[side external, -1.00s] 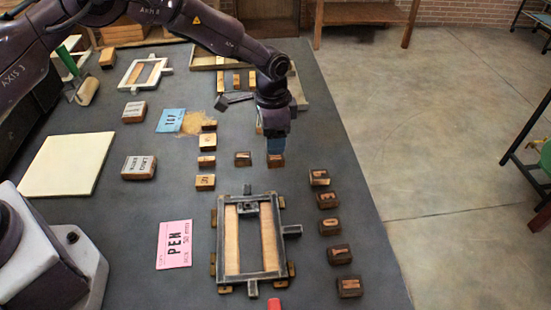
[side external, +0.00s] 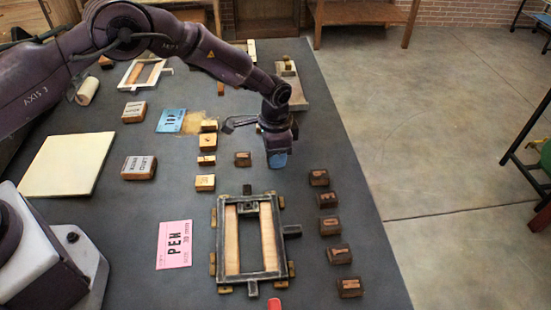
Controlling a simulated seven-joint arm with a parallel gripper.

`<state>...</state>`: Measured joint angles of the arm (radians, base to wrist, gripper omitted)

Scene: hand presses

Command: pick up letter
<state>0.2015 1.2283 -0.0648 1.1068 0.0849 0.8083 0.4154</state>
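My gripper (side external: 278,160) points straight down over the dark table, above and to the right of the printing frame. Its blue-grey fingertips are seen from one side, so the gap between them is hidden. The spot beneath it is covered, and I cannot tell whether a letter block is there or held. A small wooden letter block (side external: 243,159) stands just left of the gripper. More letter blocks stand in a column at the right, among them the top one (side external: 319,178) and the bottom one (side external: 349,287).
The metal frame with wooden strips (side external: 250,275) lies at the front centre. Several wooden blocks (side external: 205,183) stand left of the gripper. A blue card (side external: 171,120), labelled blocks (side external: 139,167) and a cream slab (side external: 45,180) lie further left. A red object (side external: 274,304) is at the front edge.

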